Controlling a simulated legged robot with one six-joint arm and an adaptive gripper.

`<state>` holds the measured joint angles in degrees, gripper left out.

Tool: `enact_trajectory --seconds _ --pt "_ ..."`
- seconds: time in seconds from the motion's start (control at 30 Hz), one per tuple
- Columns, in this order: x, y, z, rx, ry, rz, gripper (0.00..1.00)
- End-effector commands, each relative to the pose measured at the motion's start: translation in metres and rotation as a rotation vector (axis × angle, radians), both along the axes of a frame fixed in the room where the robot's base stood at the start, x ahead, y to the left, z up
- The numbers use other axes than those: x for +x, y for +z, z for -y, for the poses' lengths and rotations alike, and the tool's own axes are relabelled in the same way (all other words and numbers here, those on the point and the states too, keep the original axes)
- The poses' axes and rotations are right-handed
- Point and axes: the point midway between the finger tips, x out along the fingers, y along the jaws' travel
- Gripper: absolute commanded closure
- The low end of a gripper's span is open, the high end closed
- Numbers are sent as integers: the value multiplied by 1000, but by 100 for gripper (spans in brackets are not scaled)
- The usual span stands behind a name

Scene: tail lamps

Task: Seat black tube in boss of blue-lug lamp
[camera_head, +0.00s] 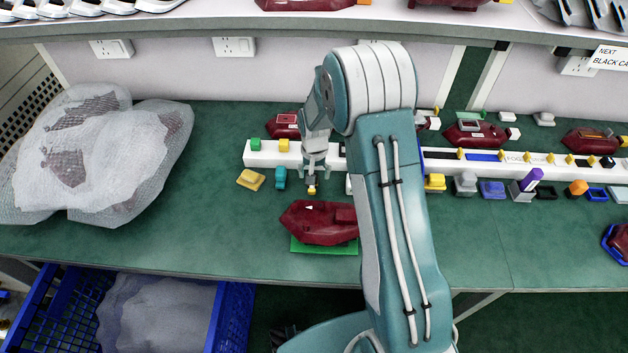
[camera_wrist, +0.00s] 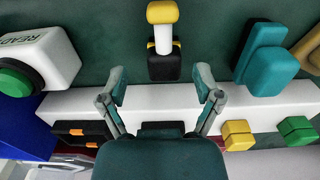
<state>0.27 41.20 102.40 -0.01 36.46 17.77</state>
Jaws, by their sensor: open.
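My gripper (camera_head: 313,172) is open and points down in front of the white rail. In the wrist view its two fingertips (camera_wrist: 161,85) are apart with nothing between them. Just beyond them lies a black piece (camera_wrist: 163,67) with a yellow band, a white shaft and a yellow end; in the head view it (camera_head: 311,187) is small below the fingers. I cannot tell for sure that it is the black tube. A dark red lamp (camera_head: 315,222) rests on a green mat (camera_head: 310,247). Another dark red lamp (camera_head: 619,238) with blue edging is cut off at the right. Its boss is not clear.
Teal (camera_head: 280,178) and yellow (camera_head: 251,180) pieces lie left of my gripper. Mesh-wrapped lamps (camera_head: 100,155) fill the left. My arm hides the middle. Bare green table shows left of the mat.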

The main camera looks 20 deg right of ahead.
Motion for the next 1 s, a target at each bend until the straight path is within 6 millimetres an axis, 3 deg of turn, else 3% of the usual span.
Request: enact_trajectory --seconds 0.13,0.37,0.5,0.57,1.0 --pt "0 -13 -1 0 1 0 17" --pt "0 -14 0 1 1 1 17" --pt "0 -14 0 1 1 1 80" --pt "0 -14 0 1 1 1 90" --pt "1 -10 -1 0 1 2 91"
